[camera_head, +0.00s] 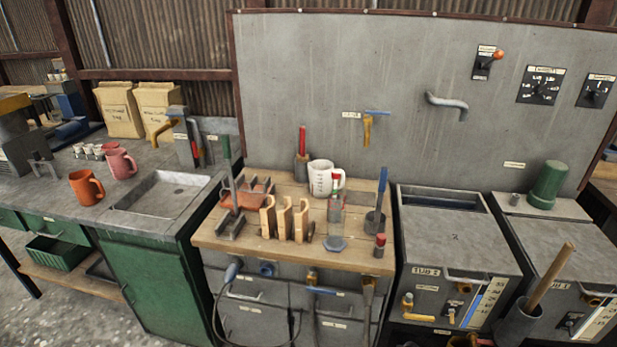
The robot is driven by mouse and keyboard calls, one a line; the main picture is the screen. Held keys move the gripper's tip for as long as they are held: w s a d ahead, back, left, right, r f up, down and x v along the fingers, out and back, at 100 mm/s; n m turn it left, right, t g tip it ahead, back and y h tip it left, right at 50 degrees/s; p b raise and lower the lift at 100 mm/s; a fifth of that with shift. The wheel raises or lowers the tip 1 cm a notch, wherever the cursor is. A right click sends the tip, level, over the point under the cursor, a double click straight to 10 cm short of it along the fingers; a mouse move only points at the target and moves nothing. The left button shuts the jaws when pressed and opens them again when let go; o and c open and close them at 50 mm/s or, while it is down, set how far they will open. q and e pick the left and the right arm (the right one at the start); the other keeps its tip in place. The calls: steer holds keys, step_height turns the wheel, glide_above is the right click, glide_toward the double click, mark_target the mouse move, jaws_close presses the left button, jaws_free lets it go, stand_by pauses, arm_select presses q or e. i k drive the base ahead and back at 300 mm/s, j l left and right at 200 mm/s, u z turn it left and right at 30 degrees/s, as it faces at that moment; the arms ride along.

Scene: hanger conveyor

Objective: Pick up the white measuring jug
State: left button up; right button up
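The white measuring jug (320,179) stands upright on the wooden bench top (291,250), toward its back edge. It has dark markings on its front and its handle is on the right side. Neither of my grippers shows in the head view.
Around the jug are a red-handled tool in a grey holder (302,166), wooden stands (286,219), a blue-handled tool (377,205) and a reddish tray (250,195). A sink (162,194) and orange mug (86,188) lie left. Grey tanks (459,243) stand right.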

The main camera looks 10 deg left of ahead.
mark_target(321, 180)
steer(key=i+j+u, duration=0.1)
steer(key=i+j, duration=0.2)
steer(key=j, duration=0.25)
steer(key=i+j+u, duration=0.1)
steer(key=i+j, duration=0.25)
steer(key=j, duration=0.15)
steer(key=i+j+u, duration=0.1)
steer(key=i+j, duration=0.3)
steer(key=j, duration=0.1)
